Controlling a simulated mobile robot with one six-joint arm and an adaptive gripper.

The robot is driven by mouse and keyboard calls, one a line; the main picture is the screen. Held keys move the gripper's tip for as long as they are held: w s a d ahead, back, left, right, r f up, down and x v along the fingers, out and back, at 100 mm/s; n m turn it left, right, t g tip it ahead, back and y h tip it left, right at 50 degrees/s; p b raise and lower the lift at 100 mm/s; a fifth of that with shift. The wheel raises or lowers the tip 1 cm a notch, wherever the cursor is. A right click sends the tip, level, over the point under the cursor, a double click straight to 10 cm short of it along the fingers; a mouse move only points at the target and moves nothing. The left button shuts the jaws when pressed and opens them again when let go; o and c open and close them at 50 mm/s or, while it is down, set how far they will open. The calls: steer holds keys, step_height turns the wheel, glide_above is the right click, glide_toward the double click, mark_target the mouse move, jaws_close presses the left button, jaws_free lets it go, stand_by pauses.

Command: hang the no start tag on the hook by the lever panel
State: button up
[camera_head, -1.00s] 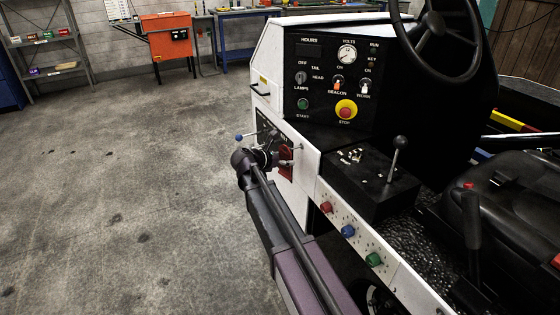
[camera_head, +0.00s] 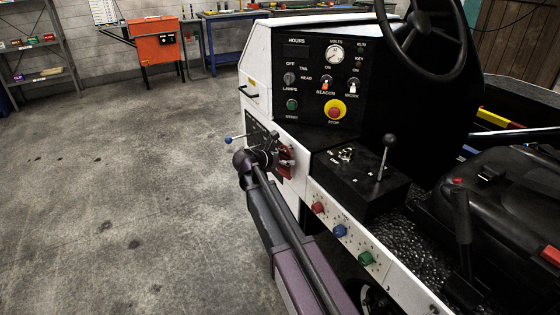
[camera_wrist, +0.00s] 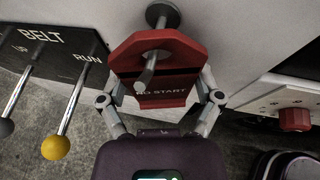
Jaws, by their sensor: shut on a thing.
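The red no start tag (camera_wrist: 128,57) is held in my gripper (camera_wrist: 162,86), whose fingers close on it from both sides in the wrist view. The hook (camera_wrist: 163,15) is a metal peg with a round flange. Its rod shows in front of the tag's upper face and appears to pass through the tag, with the flange beyond the top edge. In the head view the tag (camera_head: 286,163) is beside the white loader side, and my gripper (camera_head: 272,155) partly covers the area. The lever panel (camera_wrist: 50,45), marked BELT, stands left of the tag.
A yellow-knobbed lever (camera_wrist: 55,147) marked RUN and a dark-knobbed lever stand close left of my gripper. A red knob (camera_wrist: 294,119) is to the right. The loader console (camera_head: 318,85) rises behind, and open floor (camera_head: 110,190) lies to the left.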

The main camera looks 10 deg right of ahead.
steer(key=shift+d+f, duration=0.15)
steer(key=shift+f, duration=0.05)
stand_by(0.6)
steer(key=o, duration=0.9)
step_height(320, 180, up, 9)
steer(key=p, duration=0.9)
steer(key=shift+w+r, duration=0.1)
steer(key=shift+w, duration=0.05)
steer(key=shift+r+p, duration=0.35)
